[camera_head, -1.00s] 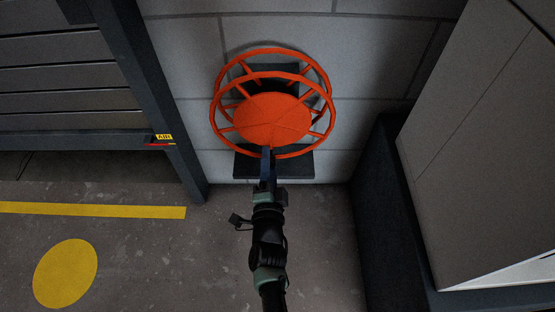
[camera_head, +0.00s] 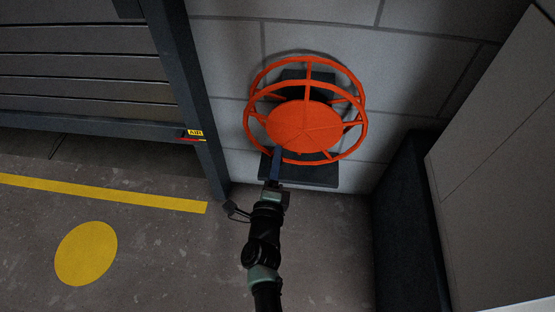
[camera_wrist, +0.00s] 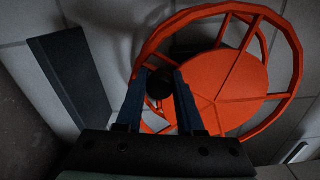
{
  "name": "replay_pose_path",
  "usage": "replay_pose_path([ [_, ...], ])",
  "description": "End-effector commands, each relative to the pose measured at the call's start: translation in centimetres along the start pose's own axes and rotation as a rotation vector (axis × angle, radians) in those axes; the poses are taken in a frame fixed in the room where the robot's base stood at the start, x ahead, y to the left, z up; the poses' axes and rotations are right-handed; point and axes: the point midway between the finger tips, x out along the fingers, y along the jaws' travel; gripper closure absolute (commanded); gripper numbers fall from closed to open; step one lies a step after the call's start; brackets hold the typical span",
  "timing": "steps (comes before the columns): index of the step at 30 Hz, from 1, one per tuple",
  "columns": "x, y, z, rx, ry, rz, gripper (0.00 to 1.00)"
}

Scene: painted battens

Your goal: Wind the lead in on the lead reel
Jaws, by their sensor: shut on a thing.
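The lead reel (camera_head: 303,127) is an orange drum with two spoked rims, mounted on a dark bracket (camera_head: 318,175) against the block wall. It also fills the right of the wrist view (camera_wrist: 228,88). My gripper (camera_head: 277,153) reaches up from below to the lower left part of the reel's face. In the wrist view, its two blue fingers (camera_wrist: 160,82) are closed around a dark round knob (camera_wrist: 160,90) in front of the reel's face. My fingers partly hide the knob. I cannot make out the lead in either view.
A grey slatted shutter with a dark post (camera_head: 183,100) stands left of the reel. A large grey cabinet (camera_head: 500,180) and a dark block (camera_head: 410,230) stand to the right. The floor below, with a yellow line (camera_head: 110,194) and yellow disc (camera_head: 86,253), is clear.

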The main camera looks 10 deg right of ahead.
Motion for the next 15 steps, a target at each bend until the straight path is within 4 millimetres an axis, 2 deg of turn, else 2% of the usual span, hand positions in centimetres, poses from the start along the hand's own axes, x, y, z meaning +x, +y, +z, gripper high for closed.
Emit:
replay_pose_path([
  [10, -0.12, 0.19, -0.01, 0.003, 0.000, 0.003, 1.00],
  [11, -0.12, 0.18, -0.01, 0.002, 0.000, 0.003, 0.60],
  [15, -0.08, 0.12, 0.01, 0.002, 0.000, 0.002, 0.34],
])
